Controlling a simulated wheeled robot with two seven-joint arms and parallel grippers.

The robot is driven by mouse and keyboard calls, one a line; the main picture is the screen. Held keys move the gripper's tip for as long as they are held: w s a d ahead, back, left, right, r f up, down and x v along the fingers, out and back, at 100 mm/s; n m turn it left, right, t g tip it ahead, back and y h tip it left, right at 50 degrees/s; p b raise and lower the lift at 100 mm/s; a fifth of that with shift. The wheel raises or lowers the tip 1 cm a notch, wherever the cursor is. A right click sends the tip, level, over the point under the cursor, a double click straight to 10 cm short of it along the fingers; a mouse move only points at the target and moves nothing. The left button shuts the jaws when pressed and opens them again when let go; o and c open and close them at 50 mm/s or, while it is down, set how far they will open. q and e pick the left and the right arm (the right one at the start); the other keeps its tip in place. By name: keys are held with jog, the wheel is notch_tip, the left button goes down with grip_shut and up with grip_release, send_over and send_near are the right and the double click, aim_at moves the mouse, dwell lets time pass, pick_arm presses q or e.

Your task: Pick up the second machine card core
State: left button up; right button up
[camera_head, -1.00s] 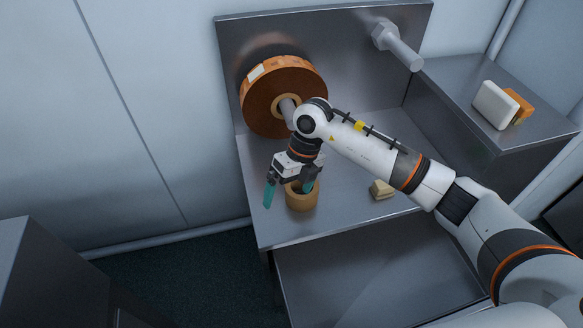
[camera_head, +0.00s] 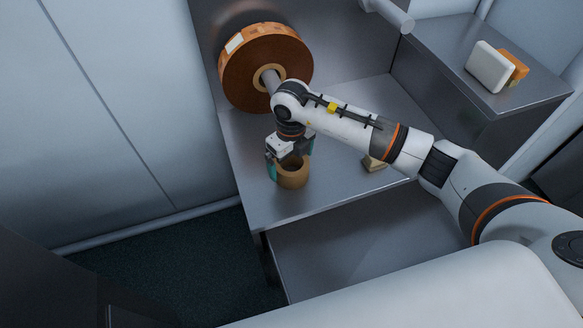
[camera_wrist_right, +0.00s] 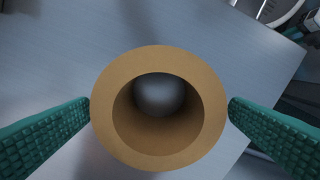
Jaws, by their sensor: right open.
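The card core is a short tan cardboard tube (camera_head: 293,174) standing upright on the metal shelf, near its front left corner. My right gripper (camera_head: 288,170) is pointed down at it from above. In the right wrist view the core (camera_wrist_right: 108,122) shows as a ring, end-on, between the two green ribbed fingers. The right gripper (camera_wrist_right: 160,120) is open, with one finger on each side of the core; the left finger looks very close to its wall, and contact cannot be told. My left gripper is not in view.
A large brown roll (camera_head: 240,83) sits on a spindle behind my right arm. A small tan block (camera_head: 374,164) lies on the metal shelf (camera_head: 330,190). A white block (camera_head: 489,67) and an orange block (camera_head: 517,66) stand on the right-hand ledge.

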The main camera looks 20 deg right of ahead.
aim_at(291, 167)
notch_tip(291, 167, down, 4)
jog(key=shift+w+r, duration=0.1)
jog(key=c, duration=1.1)
